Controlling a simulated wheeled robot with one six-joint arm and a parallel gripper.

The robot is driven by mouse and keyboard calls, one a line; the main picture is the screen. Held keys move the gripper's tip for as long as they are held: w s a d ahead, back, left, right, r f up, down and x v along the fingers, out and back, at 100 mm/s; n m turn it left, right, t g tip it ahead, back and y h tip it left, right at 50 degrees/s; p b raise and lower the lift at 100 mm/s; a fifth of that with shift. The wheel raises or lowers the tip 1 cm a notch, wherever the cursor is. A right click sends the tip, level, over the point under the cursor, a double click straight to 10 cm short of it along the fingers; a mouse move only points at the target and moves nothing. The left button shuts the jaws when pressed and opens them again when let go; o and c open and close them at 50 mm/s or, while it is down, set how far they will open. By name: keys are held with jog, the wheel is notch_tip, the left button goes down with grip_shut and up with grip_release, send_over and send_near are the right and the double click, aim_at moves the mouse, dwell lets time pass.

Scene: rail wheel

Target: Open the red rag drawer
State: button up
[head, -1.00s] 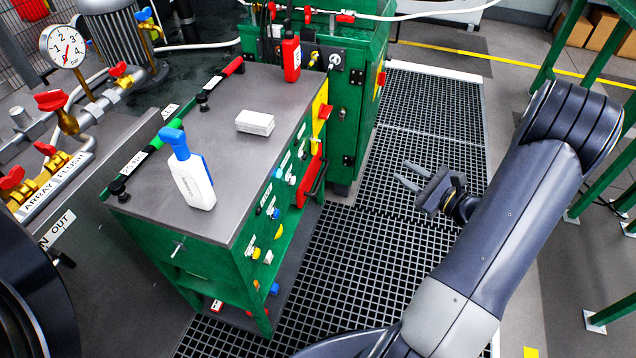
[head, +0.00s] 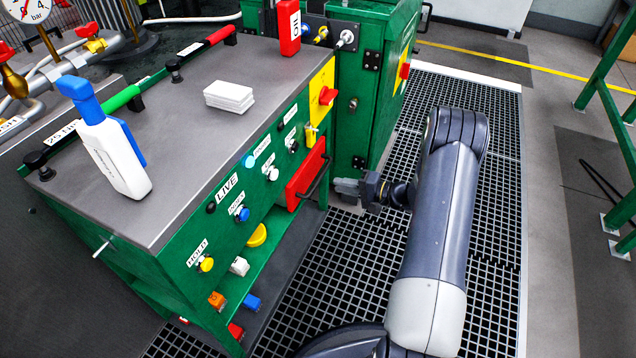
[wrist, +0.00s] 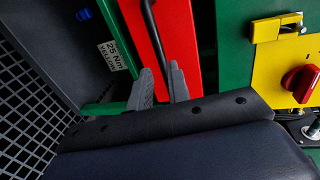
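The red drawer (head: 304,176) is set in the side of the green cabinet, with a black bar handle (head: 319,177) on its front. In the wrist view the red front (wrist: 177,35) fills the upper middle, and the handle (wrist: 152,28) runs down it toward the fingertips. My gripper (head: 340,188) is just right of the handle in the head view. In the wrist view my gripper (wrist: 161,82) has its two grey fingers apart, with the handle's lower part appearing between them. I cannot tell whether they touch it.
The cabinet top (head: 185,95) holds a white-and-blue bottle (head: 115,155), a white block (head: 229,97) and a red bottle (head: 288,28). A yellow panel with a red knob (head: 327,95) is above the drawer. A second green cabinet (head: 360,90) stands close behind. Grated floor (head: 330,275) is open in front.

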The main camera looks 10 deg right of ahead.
aim_at(318, 180)
jog(key=b+x, duration=0.1)
jog(key=x, duration=0.7)
jog(key=shift+w+a, duration=0.15)
jog(key=shift+a, duration=0.05)
jog(key=shift+c, duration=0.6)
grip_shut()
